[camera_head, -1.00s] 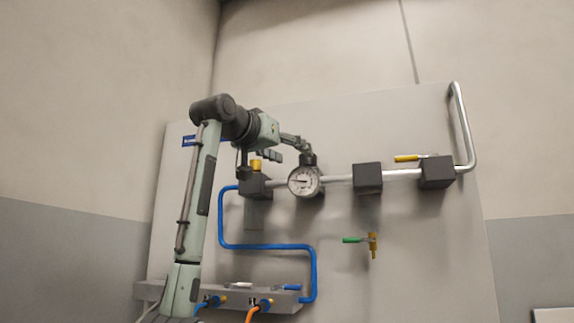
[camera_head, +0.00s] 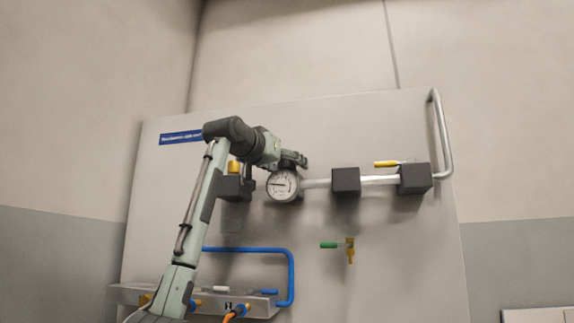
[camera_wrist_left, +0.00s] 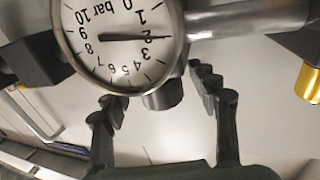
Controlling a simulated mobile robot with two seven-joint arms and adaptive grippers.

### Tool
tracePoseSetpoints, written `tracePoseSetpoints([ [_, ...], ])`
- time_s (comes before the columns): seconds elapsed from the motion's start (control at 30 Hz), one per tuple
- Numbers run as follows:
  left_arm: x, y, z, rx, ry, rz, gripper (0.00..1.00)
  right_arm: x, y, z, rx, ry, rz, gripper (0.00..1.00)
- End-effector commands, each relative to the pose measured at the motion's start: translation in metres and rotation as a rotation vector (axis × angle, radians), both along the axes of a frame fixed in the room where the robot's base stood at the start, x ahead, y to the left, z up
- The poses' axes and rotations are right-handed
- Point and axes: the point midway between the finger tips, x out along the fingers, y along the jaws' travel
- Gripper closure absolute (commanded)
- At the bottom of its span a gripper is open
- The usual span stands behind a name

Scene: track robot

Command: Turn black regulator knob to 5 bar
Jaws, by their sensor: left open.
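The round white pressure gauge (camera_head: 283,185) sits on the horizontal pipe in the head view. In the left wrist view the gauge (camera_wrist_left: 120,45) appears upside down, its needle near 2 bar. A short dark knob (camera_wrist_left: 162,97), apparently the black regulator knob, shows beside the gauge rim there. My left gripper (camera_head: 297,159) is just above the gauge in the head view, where it covers the knob. In the left wrist view the left gripper (camera_wrist_left: 158,90) is open, with the knob between its fingers and visible gaps on both sides. My right gripper is out of view.
A dark block with a yellow cap (camera_head: 234,168) stands left of the gauge. Dark blocks (camera_head: 346,182) and a yellow-handled valve (camera_head: 386,163) are to the right. A green-handled valve (camera_head: 329,245) is below. Blue tubing (camera_head: 291,272) runs lower left.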

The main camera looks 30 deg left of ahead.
Motion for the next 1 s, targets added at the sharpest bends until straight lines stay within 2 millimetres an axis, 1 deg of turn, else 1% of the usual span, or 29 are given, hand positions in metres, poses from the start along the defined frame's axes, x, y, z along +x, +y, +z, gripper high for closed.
tracePoseSetpoints([
  [0.07,0.0,-0.0001,-0.0002,0.0,0.0,0.0,0.42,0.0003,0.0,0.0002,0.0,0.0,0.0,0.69],
  [0.47,-0.0002,0.0,-0.0001,0.0,0.0,0.0,0.91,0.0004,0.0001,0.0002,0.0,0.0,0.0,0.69],
  [0.77,-0.0001,0.0008,-0.0002,-0.002,0.001,-0.045,0.92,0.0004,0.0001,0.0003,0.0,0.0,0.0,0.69],
  [1.0,-0.0002,0.0013,-0.0001,-0.004,0.001,-0.187,0.92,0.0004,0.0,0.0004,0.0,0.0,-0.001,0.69],
])
